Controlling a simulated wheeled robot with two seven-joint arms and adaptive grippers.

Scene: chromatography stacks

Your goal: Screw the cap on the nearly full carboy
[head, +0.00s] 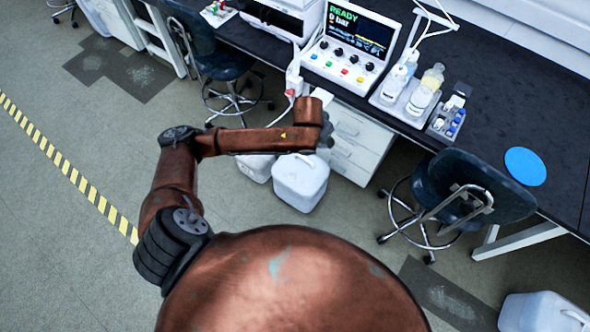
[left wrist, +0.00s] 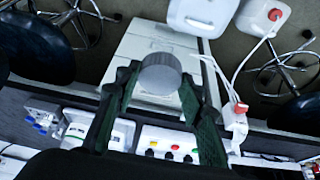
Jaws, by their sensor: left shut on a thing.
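My left gripper (head: 326,130) is at the end of the arm reaching in from the left, in front of the bench drawers. In the left wrist view it (left wrist: 162,76) is shut on a round grey cap (left wrist: 160,72), held between its fingertips. A white carboy (head: 300,183) stands on the floor below and nearer than the gripper; it also shows at the top of the left wrist view (left wrist: 203,14). A second carboy (head: 254,168) stands beside it, with a red cap (left wrist: 275,14) and tubing. The liquid levels cannot be told. My right gripper is not in view.
A white drawer unit (head: 358,142) stands under the black bench (head: 490,110). An instrument (head: 347,50) reading READY and a bottle tray (head: 400,103) stand on top. Stools (head: 465,190) flank the area. Another carboy (head: 545,313) is at bottom right. The floor at left is open.

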